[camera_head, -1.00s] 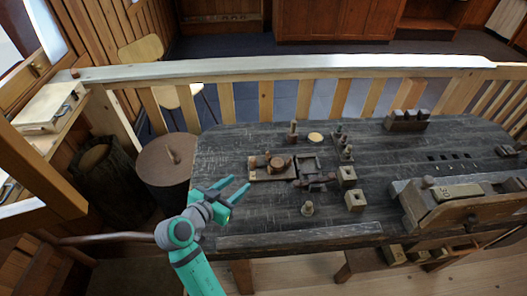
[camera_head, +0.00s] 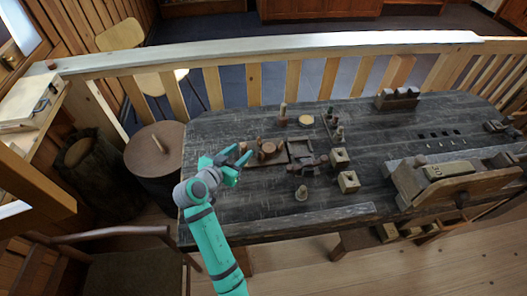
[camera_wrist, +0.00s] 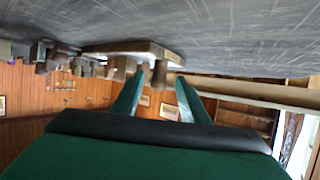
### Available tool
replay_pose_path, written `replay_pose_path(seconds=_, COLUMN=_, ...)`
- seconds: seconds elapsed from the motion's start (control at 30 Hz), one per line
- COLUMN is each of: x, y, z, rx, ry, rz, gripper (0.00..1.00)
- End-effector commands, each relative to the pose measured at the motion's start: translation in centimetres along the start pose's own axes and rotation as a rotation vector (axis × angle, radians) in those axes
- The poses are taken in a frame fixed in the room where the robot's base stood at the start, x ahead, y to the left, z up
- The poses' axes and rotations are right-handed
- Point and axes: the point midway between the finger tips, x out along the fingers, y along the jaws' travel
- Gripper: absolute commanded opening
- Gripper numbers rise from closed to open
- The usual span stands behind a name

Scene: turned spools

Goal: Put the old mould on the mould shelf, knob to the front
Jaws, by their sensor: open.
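A flat brown wooden piece with a round block and small upright parts, likely the old mould (camera_head: 268,148), lies on the dark bench near its left end. My gripper (camera_head: 243,154) is open and empty at the left side of this piece, low over the bench. In the wrist view, which is upside down, a flat wooden board (camera_wrist: 120,48) lies on the bench, and a small brown knob (camera_wrist: 158,76) shows between the open fingertips (camera_wrist: 161,75). I cannot tell whether the fingers touch it. I cannot tell which surface is the mould shelf.
A slotted block (camera_head: 397,99) stands at the back. A large wooden fixture (camera_head: 455,185) takes the right. A round-topped barrel (camera_head: 155,150) stands left of the bench.

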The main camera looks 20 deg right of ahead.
Motion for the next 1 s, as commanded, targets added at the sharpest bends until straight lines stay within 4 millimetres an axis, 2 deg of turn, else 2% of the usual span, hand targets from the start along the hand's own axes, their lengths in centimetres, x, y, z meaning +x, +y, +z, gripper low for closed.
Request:
replay_pose_path(seconds=0.13, x=1.4, y=0.1, z=0.1, rx=-0.001, ry=-0.001, rz=0.002, gripper=0.41)
replay_pose_path(seconds=0.4, x=1.8, y=0.3, z=0.0, rx=0.001, ry=0.000, rz=0.004, gripper=0.41)
replay_pose_path(seconds=0.57, x=1.8, y=0.3, z=0.0, rx=0.001, ry=0.000, rz=0.005, gripper=0.02)
replay_pose_path(seconds=0.6, x=1.8, y=0.3, z=0.0, rx=0.001, ry=0.000, rz=0.005, gripper=0.00)
replay_pose_path(seconds=1.0, x=1.7, y=0.4, z=-0.5, rx=0.002, ry=0.002, rz=0.006, gripper=0.00)
